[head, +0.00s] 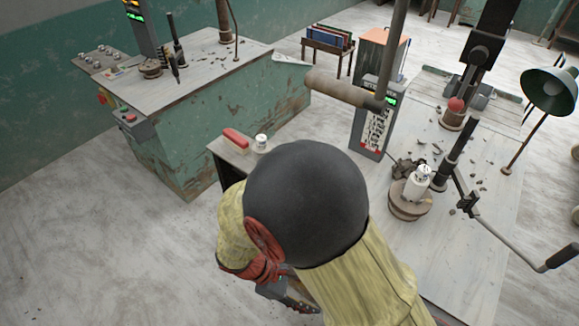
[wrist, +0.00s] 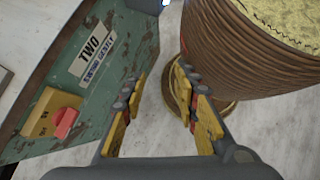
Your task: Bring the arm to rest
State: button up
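My gripper (head: 298,303) shows low in the head view, just below the dark round joint of my arm and partly cut off from sight by it. In the wrist view my gripper (wrist: 162,88) is open, its two yellow-padded fingers well apart. Nothing is between the fingers; pale floor shows through the gap. A worn green panel (wrist: 90,80) with a label reading "TWO" stands left of the fingers in the wrist view. It carries a yellow box with a red knob (wrist: 65,122). No touch between fingers and panel shows.
The right bench (head: 480,230) holds scattered trimmings, a white cylinder (head: 417,183) on a round brown stand, and a control box (head: 375,125). A green bench (head: 215,120) stands at left. Floor (head: 90,240) at front left is clear.

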jog(key=d+r+m+t+y, duration=0.2)
jog(key=d+r+m, duration=0.2)
jog(key=r, duration=0.5)
jog(key=d+r+m+t+y, duration=0.2)
jog(key=d+r+m, duration=0.3)
jog(key=r, duration=0.5)
jog(key=d+r+m+t+y, duration=0.3)
jog(key=d+r+m+y, duration=0.1)
jog(key=r, duration=0.6)
jog(key=d+m, duration=0.1)
jog(key=m, duration=0.1)
jog(key=shift+w+r+m, duration=0.25)
jog(key=shift+w+m, duration=0.15)
